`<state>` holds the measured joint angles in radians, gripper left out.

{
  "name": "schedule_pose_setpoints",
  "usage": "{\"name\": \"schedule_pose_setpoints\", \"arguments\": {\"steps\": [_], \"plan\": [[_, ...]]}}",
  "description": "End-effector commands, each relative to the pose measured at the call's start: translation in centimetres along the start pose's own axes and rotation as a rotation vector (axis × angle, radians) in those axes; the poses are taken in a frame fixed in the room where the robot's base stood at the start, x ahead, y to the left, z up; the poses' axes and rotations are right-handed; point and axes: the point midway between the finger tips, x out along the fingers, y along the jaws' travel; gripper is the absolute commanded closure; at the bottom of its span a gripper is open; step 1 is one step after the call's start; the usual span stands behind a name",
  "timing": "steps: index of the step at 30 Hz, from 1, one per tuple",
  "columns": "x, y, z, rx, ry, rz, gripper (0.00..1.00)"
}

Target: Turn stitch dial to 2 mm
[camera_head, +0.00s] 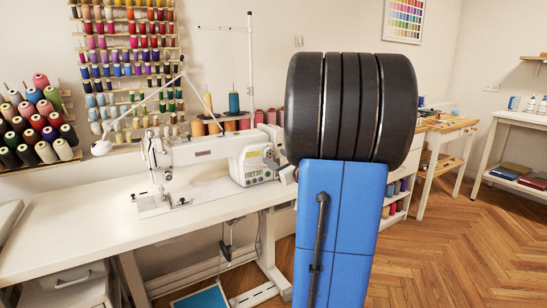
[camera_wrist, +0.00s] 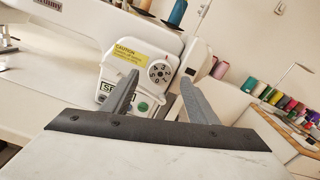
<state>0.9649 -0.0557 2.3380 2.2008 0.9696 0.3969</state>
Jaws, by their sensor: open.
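The white sewing machine (camera_head: 205,157) stands on the white table in the head view. Its stitch dial (camera_wrist: 160,71), a round dark dial with light numbers, shows on the machine's end in the wrist view, beside a yellow caution label (camera_wrist: 127,60). The setting on the dial is too small to read surely. A green button (camera_wrist: 143,107) sits below it. My gripper (camera_wrist: 158,88) is open and empty, its two grey fingers apart in front of the dial, with no contact visible. In the head view my arm hides most of the gripper and the machine's right end.
The white sewing table (camera_head: 75,225) has free room to the left of the machine. Thread cones (camera_head: 38,125) stand on a rack at the left. Wooden shelves (camera_head: 445,133) stand at the right, and the wooden floor (camera_head: 450,240) there is clear.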

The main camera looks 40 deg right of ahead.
Motion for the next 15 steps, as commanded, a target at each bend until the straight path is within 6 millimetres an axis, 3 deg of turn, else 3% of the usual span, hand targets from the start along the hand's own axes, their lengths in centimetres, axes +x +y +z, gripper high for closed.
{"name": "schedule_pose_setpoints", "arguments": {"steps": [6,15], "plan": [[2.2,0.0,0.0,0.001,-0.001,0.002,0.47],[2.7,0.0,0.1,0.0,-0.001,-0.001,0.47]]}}
